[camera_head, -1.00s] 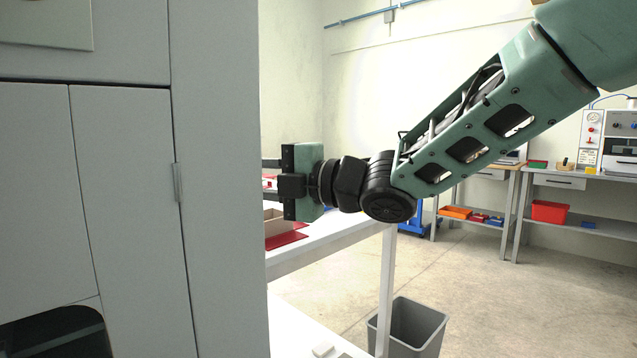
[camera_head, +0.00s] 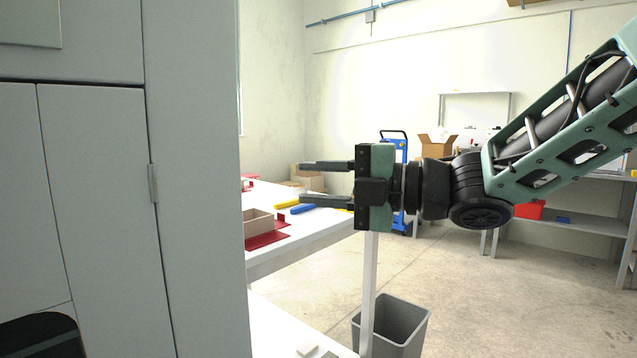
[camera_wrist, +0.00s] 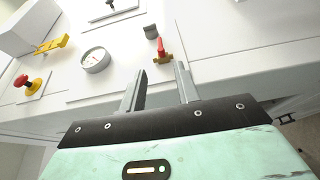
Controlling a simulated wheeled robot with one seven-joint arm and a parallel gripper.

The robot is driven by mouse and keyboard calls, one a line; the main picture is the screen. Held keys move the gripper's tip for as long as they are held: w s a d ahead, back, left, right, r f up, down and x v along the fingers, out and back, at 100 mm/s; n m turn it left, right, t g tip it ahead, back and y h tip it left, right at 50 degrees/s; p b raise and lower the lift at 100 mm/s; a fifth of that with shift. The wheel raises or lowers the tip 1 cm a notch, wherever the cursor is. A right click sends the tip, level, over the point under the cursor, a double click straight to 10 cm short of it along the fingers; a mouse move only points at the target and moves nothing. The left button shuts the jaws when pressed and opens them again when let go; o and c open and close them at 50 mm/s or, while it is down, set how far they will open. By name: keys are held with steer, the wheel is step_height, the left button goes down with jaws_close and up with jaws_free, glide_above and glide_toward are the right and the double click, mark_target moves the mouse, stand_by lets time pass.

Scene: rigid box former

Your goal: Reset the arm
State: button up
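My gripper (camera_head: 312,182) is in the head view, in front of the white table and right of the tall grey machine. Its two fingers point left and stand apart with nothing between them. In the wrist view my gripper (camera_wrist: 160,82) also shows two separate, empty fingers. Beyond them is a white panel (camera_wrist: 225,48) with a red-handled valve (camera_wrist: 162,50), a round gauge (camera_wrist: 95,60) and a red knob (camera_wrist: 22,81). I cannot tell from the wrist view how far the fingertips are from the panel.
The grey machine (camera_head: 200,180) fills the left of the head view. A white table (camera_head: 300,236) holds a tan box (camera_head: 258,225) on a red mat (camera_head: 268,240). A grey bin (camera_head: 392,325) stands on the floor below. Open floor lies to the right.

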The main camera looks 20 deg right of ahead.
step_height(320, 180, down, 14)
steer(key=s+m+h, duration=0.2)
steer(key=m+h, duration=0.7)
steer(key=m, duration=0.4)
steer(key=s+d+f+m+g+h, duration=0.1)
steer(key=s+f+m+g+h, duration=0.2)
steer(key=s, duration=0.4)
steer(key=s+f+m+g, duration=0.2)
steer(key=s+f+g, duration=0.1)
steer(key=s+f, duration=0.3)
steer(key=s+d+f+m+g+h, duration=0.1)
steer(key=s+f+m+g+h, duration=0.15)
steer(key=s, duration=0.45)
step_height(320, 180, up, 18)
steer(key=s+m+g+p, duration=0.1)
steer(key=p, duration=1.6)
steer(key=shift+a+f+p, duration=0.2)
steer(key=shift+f+p, duration=0.05)
steer(key=shift+p, duration=0.05)
